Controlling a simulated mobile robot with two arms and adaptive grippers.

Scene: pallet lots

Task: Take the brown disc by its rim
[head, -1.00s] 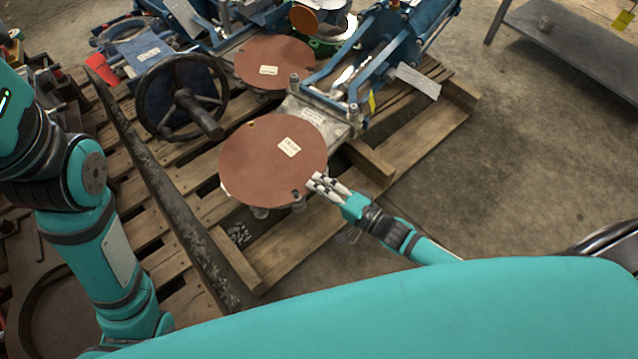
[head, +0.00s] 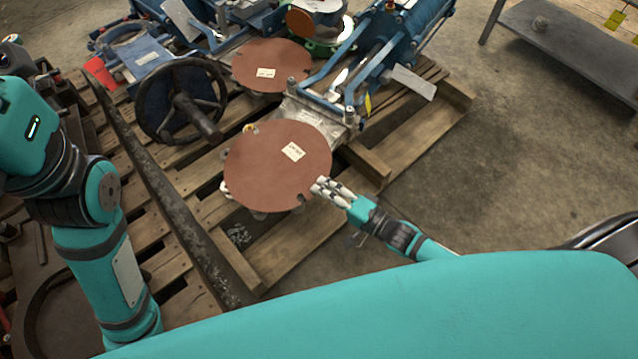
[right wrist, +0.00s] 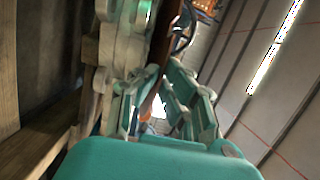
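The near brown disc (head: 270,172) is flat and round, with a white label and small notches at its rim. In the head view it lies over the pallet, with fittings partly hidden beneath it. My right gripper (head: 321,187) is at its lower right rim, fingers closed on the edge. In the right wrist view a brown edge (right wrist: 158,62) runs between the fingers of my right gripper (right wrist: 155,95). A second brown disc (head: 285,60) with a label lies farther back. My left arm shows at the left; its gripper is out of view.
The wooden pallet (head: 410,138) carries a dark handwheel (head: 150,98) and a blue frame (head: 425,22) close behind the near disc. A grey metal table (head: 590,62) stands at the upper right. The concrete floor right of the pallet is clear.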

